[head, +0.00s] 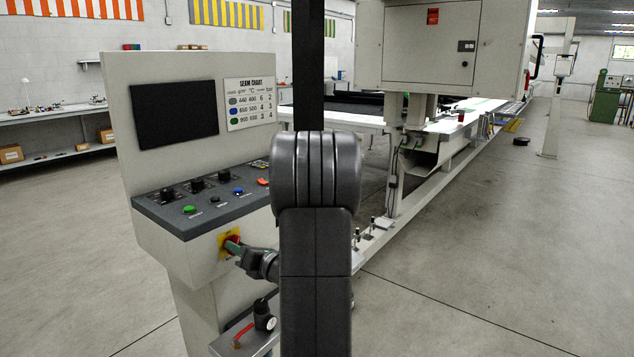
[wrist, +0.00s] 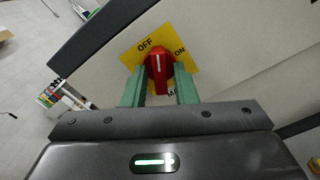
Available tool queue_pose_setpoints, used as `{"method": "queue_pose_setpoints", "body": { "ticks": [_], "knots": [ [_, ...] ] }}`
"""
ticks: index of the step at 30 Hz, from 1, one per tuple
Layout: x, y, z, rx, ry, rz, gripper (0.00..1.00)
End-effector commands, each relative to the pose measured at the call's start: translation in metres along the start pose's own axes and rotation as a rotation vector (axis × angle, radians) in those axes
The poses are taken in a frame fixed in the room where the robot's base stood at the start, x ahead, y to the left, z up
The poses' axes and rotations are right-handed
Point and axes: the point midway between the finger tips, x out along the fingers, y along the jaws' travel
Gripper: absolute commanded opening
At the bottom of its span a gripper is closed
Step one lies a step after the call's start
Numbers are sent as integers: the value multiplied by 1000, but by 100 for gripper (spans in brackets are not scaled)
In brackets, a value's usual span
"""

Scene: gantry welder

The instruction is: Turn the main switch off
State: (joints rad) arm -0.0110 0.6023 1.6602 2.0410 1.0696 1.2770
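The main switch (wrist: 158,66) is a red knob with a white mark on a yellow plate (wrist: 128,57) in the wrist view. OFF is printed to the upper left of the knob and ON to the upper right. The white mark points up in the picture, between the two words. My gripper (wrist: 160,78) has its green fingers on both sides of the knob, seemingly closed against it. In the head view my gripper (head: 232,246) is at the yellow plate (head: 222,251) on the console's front, and the fingers mostly hide the knob.
The console (head: 150,228) carries a dark screen (head: 174,114), a seam chart (head: 250,103) and a panel of knobs and buttons (head: 208,195). A red-handled valve (head: 243,335) sits below the switch. The gantry machine (head: 436,45) stands behind. The floor at right is open.

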Motion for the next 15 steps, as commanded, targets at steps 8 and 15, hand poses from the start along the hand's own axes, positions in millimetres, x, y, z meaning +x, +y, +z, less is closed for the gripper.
{"method": "queue_pose_setpoints", "body": {
  "ticks": [8,15],
  "knots": [
    [0,0,0,0,0,0,8],
    [0,0,0,-7,-1,0,0]
  ]
}}
